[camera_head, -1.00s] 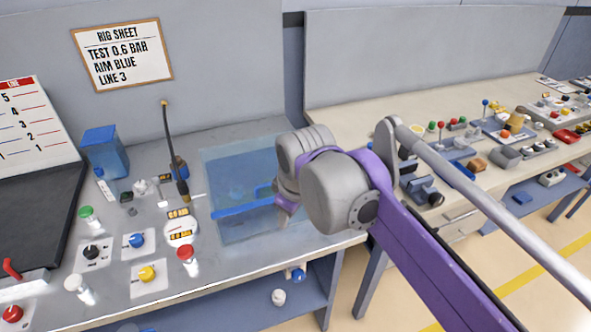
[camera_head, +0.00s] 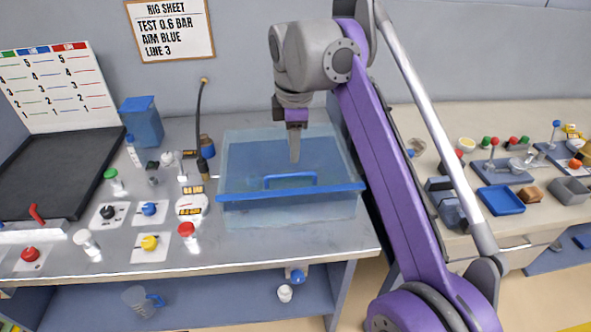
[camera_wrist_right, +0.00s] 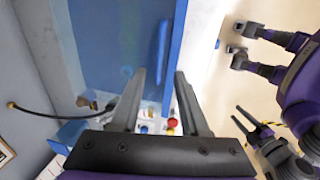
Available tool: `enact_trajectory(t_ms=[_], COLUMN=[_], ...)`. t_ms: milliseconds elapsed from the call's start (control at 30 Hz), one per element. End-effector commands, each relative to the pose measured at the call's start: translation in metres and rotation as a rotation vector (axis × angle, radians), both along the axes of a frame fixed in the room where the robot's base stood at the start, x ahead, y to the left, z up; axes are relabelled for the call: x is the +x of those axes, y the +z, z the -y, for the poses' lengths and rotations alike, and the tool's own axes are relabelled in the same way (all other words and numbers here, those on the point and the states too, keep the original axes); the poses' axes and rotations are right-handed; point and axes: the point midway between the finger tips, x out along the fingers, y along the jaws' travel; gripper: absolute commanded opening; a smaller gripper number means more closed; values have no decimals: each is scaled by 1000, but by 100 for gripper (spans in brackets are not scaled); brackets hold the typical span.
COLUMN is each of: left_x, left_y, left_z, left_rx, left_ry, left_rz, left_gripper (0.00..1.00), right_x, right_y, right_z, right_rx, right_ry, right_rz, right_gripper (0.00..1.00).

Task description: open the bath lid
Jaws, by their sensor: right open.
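The bath (camera_head: 245,208) is a clear, blue-tinted tank on the grey bench in the head view. Its blue see-through lid (camera_head: 240,150) lies over the top, with a bright blue front edge and a raised blue bar handle (camera_head: 290,177). The lid looks closed. My right gripper (camera_head: 294,158) points down over the lid, just behind the handle; contact is unclear. In the right wrist view its two fingers (camera_wrist_right: 158,80) are apart with nothing between them, and the handle (camera_wrist_right: 161,48) shows beyond them. My left gripper is absent from the head view; a small two-pronged part (camera_wrist_right: 242,117) in the wrist view may be it.
Left of the bath stand a bent black hose (camera_head: 200,120), a gauge (camera_head: 191,207), several knobs and bottles, and a blue container (camera_head: 142,122). My right arm crosses the bath's right side. A second bench (camera_head: 530,220) with small parts stands right.

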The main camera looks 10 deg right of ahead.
Motion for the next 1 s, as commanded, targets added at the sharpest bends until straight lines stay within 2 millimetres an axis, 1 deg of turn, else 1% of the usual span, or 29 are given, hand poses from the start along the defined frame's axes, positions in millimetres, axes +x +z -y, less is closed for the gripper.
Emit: enact_trajectory(t_ms=[33, 200, 300, 400, 600, 833, 867, 1000], left_x=[-1, -3, -3, -3, -3, -3, -3, -3], left_y=[-7, -17, -21, -23, -24, -24, -24, -24], left_z=[0, 0, 0, 0, 0, 0, 0, 0], left_rx=[0, 0, 0, 0, 0, 0, 0, 0], left_ry=[0, 0, 0, 0, 0, 0, 0, 0], left_rz=[-2, -6, -7, -8, -8, -8, -8, -8], left_gripper=[50, 50, 50, 50, 50, 50, 50, 50], right_x=[2, 8, 11, 14, 16, 16, 16, 16], right_y=[-14, -46, -62, -73, -83, -83, -83, -83], right_z=[0, 0, 0, 0, 0, 0, 0, 0], right_rx=[0, 0, 0, 0, 1, 0, 0, 0], right_ry=[-1, -1, -2, -2, -2, -2, -2, -2], right_rz=[-1, -1, 0, 0, 0, 1, 1, 1], right_gripper=[45, 45, 45, 45, 45, 45, 41, 16])
